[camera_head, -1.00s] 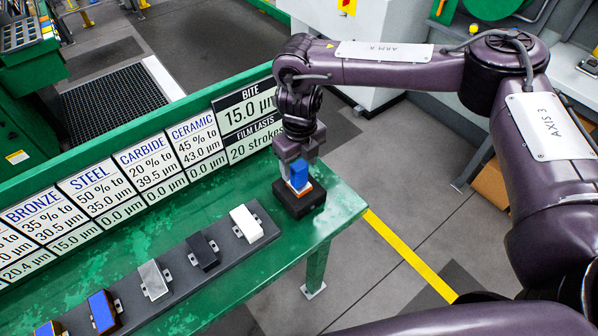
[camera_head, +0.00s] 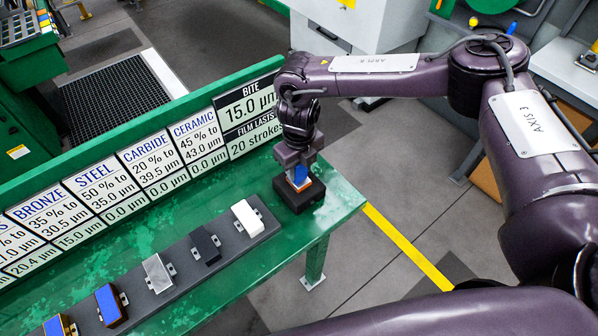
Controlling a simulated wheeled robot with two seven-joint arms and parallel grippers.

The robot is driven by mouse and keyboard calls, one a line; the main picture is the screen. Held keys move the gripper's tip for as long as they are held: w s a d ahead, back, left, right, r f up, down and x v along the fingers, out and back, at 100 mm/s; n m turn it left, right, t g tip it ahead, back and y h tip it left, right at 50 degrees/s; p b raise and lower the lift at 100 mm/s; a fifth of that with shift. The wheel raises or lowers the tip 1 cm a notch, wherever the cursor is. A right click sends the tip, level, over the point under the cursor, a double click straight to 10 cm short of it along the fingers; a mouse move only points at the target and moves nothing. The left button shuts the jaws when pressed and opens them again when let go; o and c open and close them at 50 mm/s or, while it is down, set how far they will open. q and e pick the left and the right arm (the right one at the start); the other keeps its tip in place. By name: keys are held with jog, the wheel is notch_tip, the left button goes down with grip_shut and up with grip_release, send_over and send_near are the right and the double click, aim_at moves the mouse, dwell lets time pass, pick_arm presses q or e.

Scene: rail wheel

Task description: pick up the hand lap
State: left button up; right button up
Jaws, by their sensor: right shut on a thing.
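The hand lap appears to be the small piece with a blue body (camera_head: 301,175) and an orange and white lower part. It sits on a black block (camera_head: 300,200) at the right end of the green bench. My right gripper (camera_head: 297,172) points down from above, shut on the blue body. The fingers hide part of the blue body. I cannot tell whether the piece still touches the black block. My left gripper is not in view.
A dark rail on the green bench (camera_head: 338,205) carries several blocks, among them a white one (camera_head: 247,217), a black one (camera_head: 205,246) and a grey one (camera_head: 157,273). A row of label signs (camera_head: 150,178) stands behind. Open floor lies right of the bench.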

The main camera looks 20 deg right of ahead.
jog(key=shift+w+r, duration=0.1)
jog(key=shift+r, duration=0.3)
notch_tip(320, 180, up, 7)
jog(key=b, duration=0.3)
jog(key=shift+f, duration=0.15)
notch_tip(320, 180, up, 12)
jog(key=shift+r, duration=0.25)
jog(key=o, duration=0.6)
jog(key=shift+c, duration=0.2)
jog(key=c, duration=0.3)
jog(key=shift+c, duration=0.2)
